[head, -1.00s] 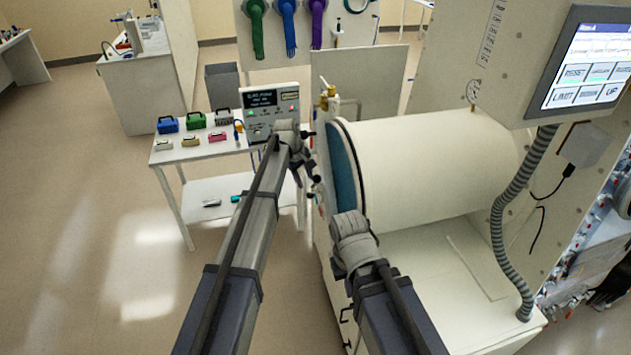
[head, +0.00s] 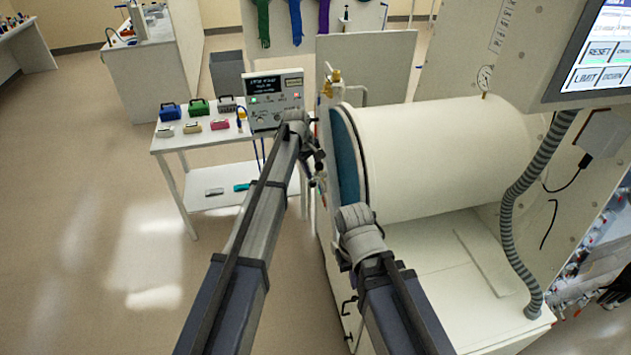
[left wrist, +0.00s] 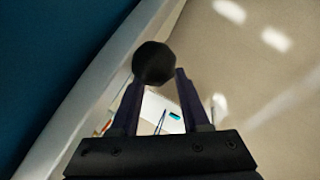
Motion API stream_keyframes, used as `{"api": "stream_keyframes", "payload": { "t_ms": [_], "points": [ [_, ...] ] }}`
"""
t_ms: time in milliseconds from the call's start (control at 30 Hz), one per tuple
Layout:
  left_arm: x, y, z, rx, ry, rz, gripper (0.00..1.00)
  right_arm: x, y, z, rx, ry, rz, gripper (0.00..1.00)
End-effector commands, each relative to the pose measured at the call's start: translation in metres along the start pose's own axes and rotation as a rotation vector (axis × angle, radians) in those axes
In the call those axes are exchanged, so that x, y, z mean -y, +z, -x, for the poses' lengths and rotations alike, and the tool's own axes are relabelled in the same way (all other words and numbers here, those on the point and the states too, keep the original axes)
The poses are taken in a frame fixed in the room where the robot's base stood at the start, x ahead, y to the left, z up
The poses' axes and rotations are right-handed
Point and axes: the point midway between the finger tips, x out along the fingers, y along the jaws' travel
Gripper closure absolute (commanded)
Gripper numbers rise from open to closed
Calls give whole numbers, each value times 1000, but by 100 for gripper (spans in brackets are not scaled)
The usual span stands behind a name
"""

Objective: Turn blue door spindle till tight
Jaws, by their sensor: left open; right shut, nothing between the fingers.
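The blue door (head: 345,160) closes the near-left end of the white cylinder and is seen almost edge-on in the head view. It fills the upper left of the left wrist view as a dark blue face (left wrist: 55,55). A dark round knob (left wrist: 154,63), seemingly the door spindle's handle, lies at the fingertips in the left wrist view. My left gripper (left wrist: 163,82) is open, with a finger on either side of the knob's near edge; contact cannot be told. In the head view that gripper is small and dark beside the door. My right gripper's fingers are hidden behind its wrist.
The white cylinder (head: 440,155) stands on a white bench (head: 455,285). A side table (head: 195,143) to the left bears small coloured cases and a control box (head: 275,100). A grey hose (head: 508,215) and a screen (head: 605,60) are at the right. The left floor is open.

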Motion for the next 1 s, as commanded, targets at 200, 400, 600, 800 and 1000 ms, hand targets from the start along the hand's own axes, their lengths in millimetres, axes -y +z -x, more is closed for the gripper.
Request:
{"api": "stream_keyframes", "payload": {
  "t_ms": [200,400,600,800,1000],
  "points": [
    [1,0,-35,0,0,-1,54,3,-2,-34,-1,0,2,100],
    [0,0,-43,0,0,0,54,4,-3,-41,-2,0,0,100],
    [0,0,-42,0,0,0,54,4,-3,-40,-2,0,0,100],
    [0,0,-42,0,0,0,73,4,-3,-40,-2,0,0,100],
    [0,0,-42,0,0,0,96,4,-3,-40,-2,0,0,100]
  ]
}}
